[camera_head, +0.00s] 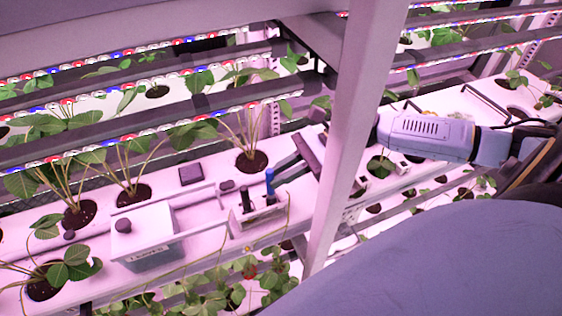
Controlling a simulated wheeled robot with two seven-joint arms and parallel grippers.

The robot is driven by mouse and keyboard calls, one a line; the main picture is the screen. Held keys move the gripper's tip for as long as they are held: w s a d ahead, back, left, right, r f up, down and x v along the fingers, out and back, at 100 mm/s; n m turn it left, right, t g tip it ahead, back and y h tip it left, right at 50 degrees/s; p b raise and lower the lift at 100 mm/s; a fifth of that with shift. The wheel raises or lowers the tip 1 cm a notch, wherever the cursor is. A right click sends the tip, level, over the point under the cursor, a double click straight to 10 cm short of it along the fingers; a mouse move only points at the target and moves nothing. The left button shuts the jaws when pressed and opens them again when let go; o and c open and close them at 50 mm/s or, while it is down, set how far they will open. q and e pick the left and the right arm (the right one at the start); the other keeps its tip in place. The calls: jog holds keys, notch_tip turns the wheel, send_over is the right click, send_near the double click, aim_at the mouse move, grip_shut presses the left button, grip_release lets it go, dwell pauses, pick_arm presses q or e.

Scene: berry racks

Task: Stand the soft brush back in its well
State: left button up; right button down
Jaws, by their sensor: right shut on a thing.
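My right gripper (276,174) reaches in from the right behind the slanted post, its dark fingers pointing left. It is shut on an upright blue handle (270,183), which looks like the soft brush. The brush's lower end meets the top of a small pale holder block (240,229); its bristles are hidden, and I cannot tell whether it is inside a well. A dark-handled tool (246,199) stands in the same block, just left of the blue handle. My left gripper is not in view.
A slanted pale post (345,130) crosses in front of my right wrist. A clear box with a white lid (150,232) stands left of the block. Strawberry plants (250,160) grow from holes in the white shelf, with light bars (120,135) above.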

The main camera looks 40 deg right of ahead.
jog(key=shift+f+b, duration=0.5)
jog(key=shift+f, duration=0.7)
jog(key=c, duration=0.9)
grip_release()
notch_tip(320, 180, up, 4)
jog(key=p, duration=0.5)
jog(key=shift+r, duration=1)
jog(key=shift+w+d+f, duration=0.1)
